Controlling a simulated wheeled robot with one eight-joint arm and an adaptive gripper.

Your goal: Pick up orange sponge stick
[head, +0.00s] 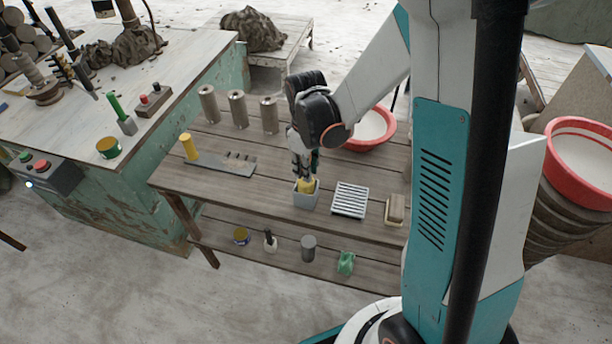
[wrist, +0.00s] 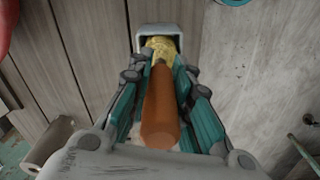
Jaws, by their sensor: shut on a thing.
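The orange sponge stick has an orange-brown handle (wrist: 160,108) and a yellow sponge end, seen in the wrist view. My gripper (head: 304,170) is shut on the handle, with its teal-padded fingers on both sides of it. The sponge end (head: 307,186) points down inside a small grey square holder (head: 306,201) on the wooden table. In the wrist view the holder's rim (wrist: 142,29) surrounds the sponge end. The lowest part of the sponge is hidden by the holder.
A grey slotted rack (head: 349,200) stands just right of the holder, with a brown block (head: 396,208) further right. A red basin (head: 372,131) is behind. Several metal cylinders (head: 238,109) stand at the back left. A grey notched plate (head: 228,163) lies left; bare boards separate it from the holder.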

